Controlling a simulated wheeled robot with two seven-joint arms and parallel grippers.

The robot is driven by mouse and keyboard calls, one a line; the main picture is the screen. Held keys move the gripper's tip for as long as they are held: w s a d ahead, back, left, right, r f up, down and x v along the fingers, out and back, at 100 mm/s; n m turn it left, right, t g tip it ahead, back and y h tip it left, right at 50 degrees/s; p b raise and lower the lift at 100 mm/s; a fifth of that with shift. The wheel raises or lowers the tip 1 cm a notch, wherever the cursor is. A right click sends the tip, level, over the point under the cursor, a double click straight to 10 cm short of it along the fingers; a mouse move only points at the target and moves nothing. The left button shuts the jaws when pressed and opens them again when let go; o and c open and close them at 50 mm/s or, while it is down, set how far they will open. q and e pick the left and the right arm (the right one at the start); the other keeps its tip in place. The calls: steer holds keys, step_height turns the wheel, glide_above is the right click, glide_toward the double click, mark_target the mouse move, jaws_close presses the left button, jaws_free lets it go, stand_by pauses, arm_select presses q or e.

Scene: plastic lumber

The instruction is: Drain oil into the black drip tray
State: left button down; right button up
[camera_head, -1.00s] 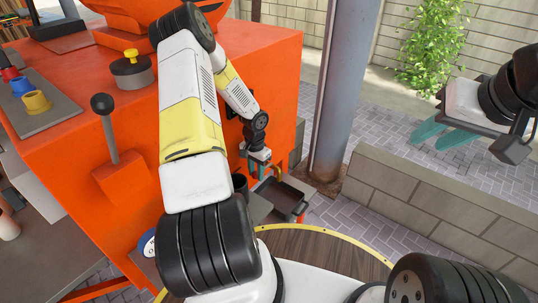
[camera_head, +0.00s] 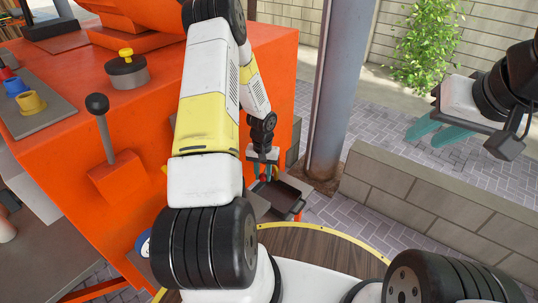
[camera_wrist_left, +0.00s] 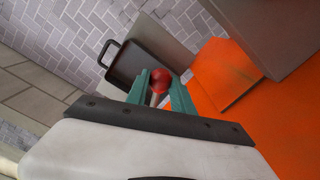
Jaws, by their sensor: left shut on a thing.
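The black drip tray (camera_head: 288,193) sits low beside the orange machine, beyond the round wooden platform. It also shows in the left wrist view (camera_wrist_left: 128,64), with its handle at the left. My left gripper (camera_head: 263,167) is over the near-left part of the tray in the head view. In the left wrist view its teal fingers (camera_wrist_left: 160,86) are shut on a round red knob (camera_wrist_left: 158,80) on a pale stem. No oil flow is visible. My right gripper (camera_head: 432,131) is at the right, over the low wall, with its teal fingers apart and empty.
The orange machine (camera_head: 150,190) fills the left, with a black-knobbed lever (camera_head: 102,125) on its side. A grey post (camera_head: 335,95) stands behind the tray. A low block wall (camera_head: 430,200) runs along the right.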

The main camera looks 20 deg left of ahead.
arm_select(q)
steer(key=shift+d+n, duration=0.35)
steer(key=shift+n, duration=0.05)
steer(key=shift+w, duration=0.1)
steer(key=c, duration=1.1)
jaws_free()
